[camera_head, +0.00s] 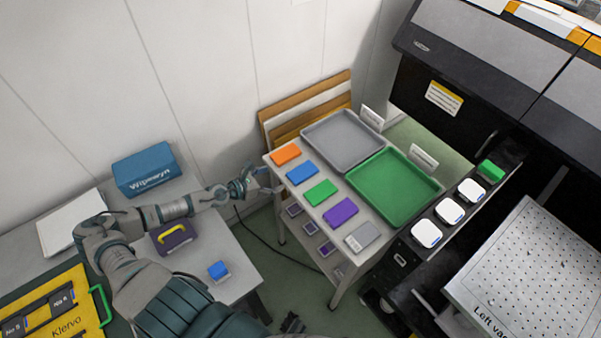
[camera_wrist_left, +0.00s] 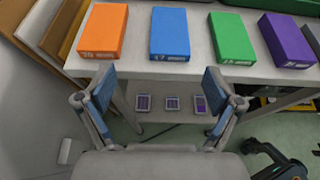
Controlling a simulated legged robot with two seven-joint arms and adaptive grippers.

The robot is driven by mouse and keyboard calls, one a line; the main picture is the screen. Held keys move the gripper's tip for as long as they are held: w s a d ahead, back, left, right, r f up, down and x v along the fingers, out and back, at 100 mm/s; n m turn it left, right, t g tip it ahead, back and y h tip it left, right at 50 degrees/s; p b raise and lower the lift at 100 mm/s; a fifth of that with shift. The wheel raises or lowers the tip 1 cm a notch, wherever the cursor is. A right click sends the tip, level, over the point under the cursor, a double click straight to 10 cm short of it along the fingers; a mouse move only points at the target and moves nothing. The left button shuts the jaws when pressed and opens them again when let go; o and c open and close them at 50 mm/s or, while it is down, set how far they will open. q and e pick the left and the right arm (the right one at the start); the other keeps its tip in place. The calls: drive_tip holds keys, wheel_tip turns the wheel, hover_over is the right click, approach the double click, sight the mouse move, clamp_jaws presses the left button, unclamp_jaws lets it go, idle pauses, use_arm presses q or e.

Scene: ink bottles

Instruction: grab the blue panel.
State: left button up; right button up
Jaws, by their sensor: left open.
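The blue panel (camera_head: 302,173) lies flat on the white cart top, between an orange panel (camera_head: 286,154) and a green panel (camera_head: 320,193). In the left wrist view the blue panel (camera_wrist_left: 169,34) is ahead of my left gripper, slightly right of centre. My left gripper (camera_head: 264,182) is beside the cart's left edge, open and empty. In the left wrist view its two fingers (camera_wrist_left: 161,104) are spread wide, short of the cart edge and apart from the panel.
A purple panel (camera_head: 341,212) and a grey panel (camera_head: 363,237) continue the row. A grey tray (camera_head: 342,139) and a green tray (camera_head: 432,187) lie behind. White-capped bottles (camera_head: 449,211) stand right of the cart. A blue box (camera_head: 146,170) sits on the left table.

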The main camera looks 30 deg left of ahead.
sight(299, 173)
use_arm(q)
drive_tip(key=x, duration=0.1)
drive_tip(key=p+x, duration=0.1)
drive_tip(key=x, duration=0.1)
drive_tip(key=d+x, duration=0.1)
drive_tip(key=x, duration=0.1)
drive_tip(key=shift+w+d+r+p, duration=0.15)
drive_tip(key=shift+r+p, duration=0.1)
drive_tip(key=shift+p, duration=0.1)
drive_tip(key=shift+w+f, duration=0.25)
drive_tip(key=shift+w, duration=0.15)
drive_tip(key=shift+p+x, duration=0.6)
drive_tip(key=shift+x, duration=1.6)
drive_tip(key=shift+w+d+f, duration=0.1)
drive_tip(key=shift+d, duration=0.5)
drive_tip(key=shift+a, duration=0.1)
drive_tip(key=c, duration=1)
drive_tip(key=shift+a, duration=0.2)
drive_tip(key=shift+c, duration=1.2)
use_arm(e)
drive_tip(key=s+d+f, duration=0.1)
drive_tip(key=s+f, duration=0.3)
drive_tip(key=s, duration=0.2)
drive_tip(key=shift+d, duration=0.15)
